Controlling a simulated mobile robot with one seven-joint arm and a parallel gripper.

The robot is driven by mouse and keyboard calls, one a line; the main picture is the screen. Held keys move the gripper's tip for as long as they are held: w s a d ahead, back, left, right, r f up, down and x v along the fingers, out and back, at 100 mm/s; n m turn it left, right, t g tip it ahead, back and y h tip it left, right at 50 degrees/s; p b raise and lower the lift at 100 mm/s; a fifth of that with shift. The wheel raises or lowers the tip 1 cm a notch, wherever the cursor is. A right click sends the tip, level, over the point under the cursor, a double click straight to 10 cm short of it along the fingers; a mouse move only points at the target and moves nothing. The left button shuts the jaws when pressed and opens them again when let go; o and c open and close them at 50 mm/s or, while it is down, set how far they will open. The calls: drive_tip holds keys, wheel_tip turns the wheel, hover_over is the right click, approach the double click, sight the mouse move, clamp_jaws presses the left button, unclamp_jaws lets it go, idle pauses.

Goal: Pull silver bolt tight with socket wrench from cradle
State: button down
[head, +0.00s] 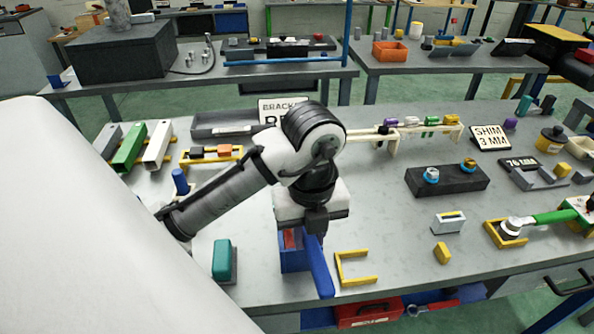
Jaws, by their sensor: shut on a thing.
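The socket wrench has a green handle (555,216) and a round silver and dark head (516,227). Its head rests at a small yellow cradle (496,234) on the right of the table. A silver bolt (432,173) with a blue ring stands in a black block (447,182), beside a gold bolt (468,164) in the same block. My gripper (316,232) is left of both, pointing down. It is shut on the top of a blue slab (319,268), beside a blue box (292,262) with something red inside. The fingertips are partly hidden.
A yellow U-shaped bracket (352,281) lies just right of the blue slab. A teal block (223,260) is to the left. A white block (448,222) and a yellow block (442,253) stand before the wrench. The table middle is mostly clear.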

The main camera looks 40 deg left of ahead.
drive_tip(key=shift+r+p, duration=1.6)
drive_tip(key=shift+r, duration=0.3)
drive_tip(key=shift+f, duration=0.1)
